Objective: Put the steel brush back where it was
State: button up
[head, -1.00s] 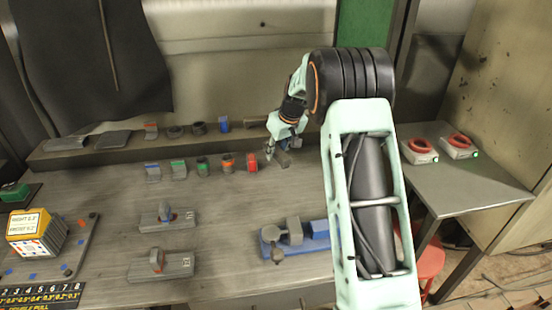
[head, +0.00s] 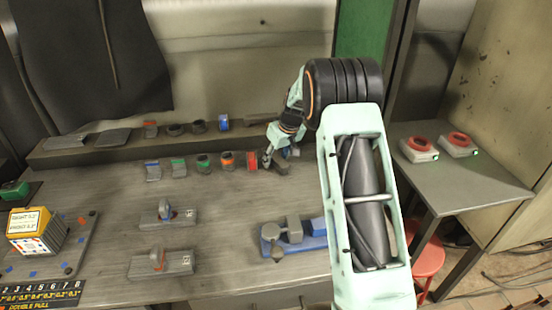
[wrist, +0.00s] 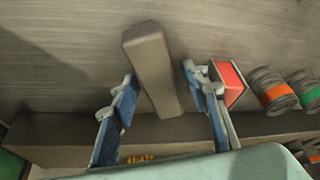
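A grey-brown block-shaped piece, which I take to be the steel brush (head: 280,168), is at the back of the workbench, right of the red roll (head: 252,161). In the wrist view the brush (wrist: 149,62) lies tilted between the two blue-padded fingers. My gripper (wrist: 158,84) is open around it, with a gap visible on each side. In the head view my gripper (head: 274,157) is low over the bench beside the brush and partly covers it. Its bristles cannot be made out.
The red piece (wrist: 230,82) stands close beside the right finger. Several coloured rolls continue in that row. A raised shelf (head: 75,157) runs behind. A blue vise (head: 312,237) stands in front. Two red-ringed devices (head: 417,149) sit on the right side table. The bench's middle has free room.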

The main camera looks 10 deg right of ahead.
jog(key=shift+r, duration=0.1)
jog(key=shift+r, duration=0.2)
jog(key=v, duration=1.2)
jog(key=shift+f, duration=0.1)
